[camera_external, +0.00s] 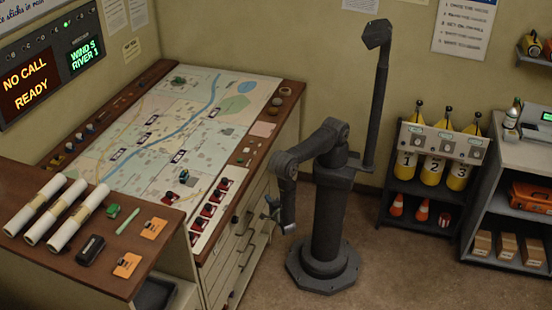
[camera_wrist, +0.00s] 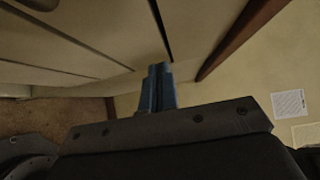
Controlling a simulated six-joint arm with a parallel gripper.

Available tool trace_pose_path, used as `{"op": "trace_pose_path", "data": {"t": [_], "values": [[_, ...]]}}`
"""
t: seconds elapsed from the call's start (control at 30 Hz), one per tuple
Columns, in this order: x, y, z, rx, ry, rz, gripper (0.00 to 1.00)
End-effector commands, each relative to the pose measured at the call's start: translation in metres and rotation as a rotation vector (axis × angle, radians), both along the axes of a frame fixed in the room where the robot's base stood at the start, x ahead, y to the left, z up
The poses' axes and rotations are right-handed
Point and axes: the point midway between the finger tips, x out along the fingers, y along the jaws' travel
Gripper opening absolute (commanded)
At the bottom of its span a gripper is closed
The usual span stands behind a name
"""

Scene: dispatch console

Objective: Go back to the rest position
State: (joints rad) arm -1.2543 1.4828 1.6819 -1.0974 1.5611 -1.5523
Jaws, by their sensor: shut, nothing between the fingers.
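My gripper (camera_external: 270,206) hangs low at the end of the folded arm, beside the drawer front of the map console (camera_external: 247,232) and below its top edge. In the wrist view the blue fingers of my gripper (camera_wrist: 158,72) are pressed together with nothing between them. They point toward the pale drawer panels (camera_wrist: 95,40) and wall. The gripper looks small in the outside view, so its exact gap to the drawers cannot be told.
The map board (camera_external: 160,130) lies on the console. Rolled papers (camera_external: 55,212) lie on the near-left desk. A dark post (camera_external: 378,100) rises behind my arm. A rack with yellow numbered cylinders (camera_external: 433,168) and a shelf (camera_external: 515,190) stand right. The floor between is clear.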

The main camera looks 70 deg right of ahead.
Motion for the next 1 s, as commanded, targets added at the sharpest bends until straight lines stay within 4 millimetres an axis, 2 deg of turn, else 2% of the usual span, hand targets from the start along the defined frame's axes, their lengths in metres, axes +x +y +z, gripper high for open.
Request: {"op": "trace_pose_path", "data": {"t": [0.13, 0.43, 0.6, 0.87, 1.0], "values": [[0.018, -0.019, 0.0, -0.001, 0.0, -0.004, 0.0], [0.052, -0.022, 0.0, 0.001, 0.0, 0.001, 0.0], [0.06, -0.021, 0.0, 0.002, -0.001, 0.003, 0.0], [0.061, -0.021, 0.0, 0.002, -0.001, 0.005, 0.0], [0.061, -0.021, 0.0, 0.003, -0.001, 0.005, 0.26]]}}
